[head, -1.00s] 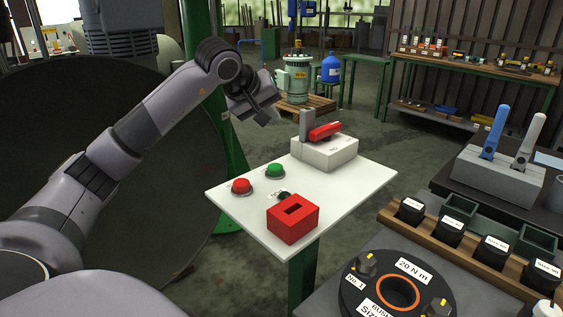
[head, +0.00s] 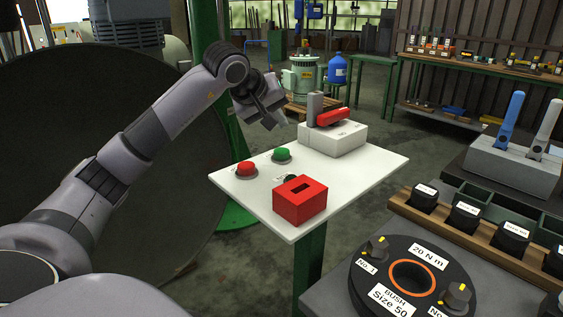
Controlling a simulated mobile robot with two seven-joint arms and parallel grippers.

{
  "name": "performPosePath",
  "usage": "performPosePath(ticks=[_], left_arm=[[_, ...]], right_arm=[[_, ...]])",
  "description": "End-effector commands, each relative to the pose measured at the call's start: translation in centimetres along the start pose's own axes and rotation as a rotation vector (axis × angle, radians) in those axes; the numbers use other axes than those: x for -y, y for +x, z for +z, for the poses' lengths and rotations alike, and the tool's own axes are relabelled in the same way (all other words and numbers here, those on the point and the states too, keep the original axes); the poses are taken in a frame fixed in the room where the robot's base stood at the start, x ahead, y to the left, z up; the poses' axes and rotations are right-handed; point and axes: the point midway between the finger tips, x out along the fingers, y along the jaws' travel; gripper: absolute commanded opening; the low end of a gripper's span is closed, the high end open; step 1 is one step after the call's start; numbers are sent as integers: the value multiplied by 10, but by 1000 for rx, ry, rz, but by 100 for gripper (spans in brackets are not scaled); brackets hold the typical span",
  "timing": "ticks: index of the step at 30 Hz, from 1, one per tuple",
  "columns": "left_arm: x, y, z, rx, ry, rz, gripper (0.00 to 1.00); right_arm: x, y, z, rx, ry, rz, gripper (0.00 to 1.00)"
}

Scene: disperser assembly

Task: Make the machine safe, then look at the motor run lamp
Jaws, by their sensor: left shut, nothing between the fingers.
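A white control panel (head: 236,190) stands in the middle of the head view. It carries a red push button (head: 247,170), a green push button (head: 281,155) and a small dark green lamp (head: 290,179), which looks unlit and is partly hidden. A red box (head: 300,200) with a slot in its top stands in front of the lamp. At the panel's back is a pale switch box (head: 333,140) with a red handle (head: 332,117) lying over to the right beside a grey upright post. My left gripper (head: 275,119) is shut and empty, above and behind the green button. My right gripper is out of view.
A black disc with a bush (head: 412,277) and a rack of dark cups (head: 465,216) fill the bench at the lower right. A box with blue and white levers (head: 513,168) stands behind. A large dark round drum (head: 90,160) is on the left.

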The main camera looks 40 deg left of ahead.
Motion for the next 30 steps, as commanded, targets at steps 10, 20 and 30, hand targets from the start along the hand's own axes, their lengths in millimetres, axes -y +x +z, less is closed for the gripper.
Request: performPosePath(ticks=[10,20,30], left_arm=[[18,25,18,-1,-1,-1,0],[18,25,18,0,-1,-1,0],[18,25,18,0,-2,-1,0]], right_arm=[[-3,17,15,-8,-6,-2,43],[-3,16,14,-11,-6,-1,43],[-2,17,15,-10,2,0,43]])
